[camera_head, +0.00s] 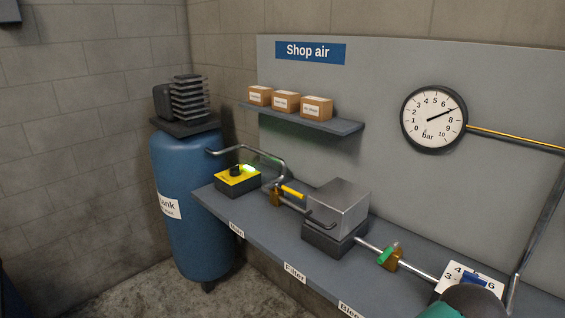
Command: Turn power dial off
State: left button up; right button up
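The power dial (235,171) is a small black knob on top of a yellow-topped box (238,181). The box sits at the left end of the grey bench, next to the blue tank. The dial's exact pointing direction is too small to tell. Neither of my grippers can be made out in the head view, and nothing is touching the dial.
The blue tank (185,214) stands left of the bench (262,231). A bent pipe (255,153) passes behind the box. A yellow-handled valve (292,191), metal filter block (340,209) and green-handled valve (389,254) stand rightward. A dark rounded shape (470,301) covers the bottom right.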

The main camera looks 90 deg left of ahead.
aim_at(234, 171)
jog(key=z, duration=0.7)
jog(key=i, duration=0.2)
jog(key=u, duration=3.3)
jog(key=i, duration=0.15)
jog(key=u, duration=0.95)
jog(key=k, duration=0.5)
jog(key=u, duration=0.35)
jog(key=i, duration=1.65)
jog(key=z, duration=0.35)
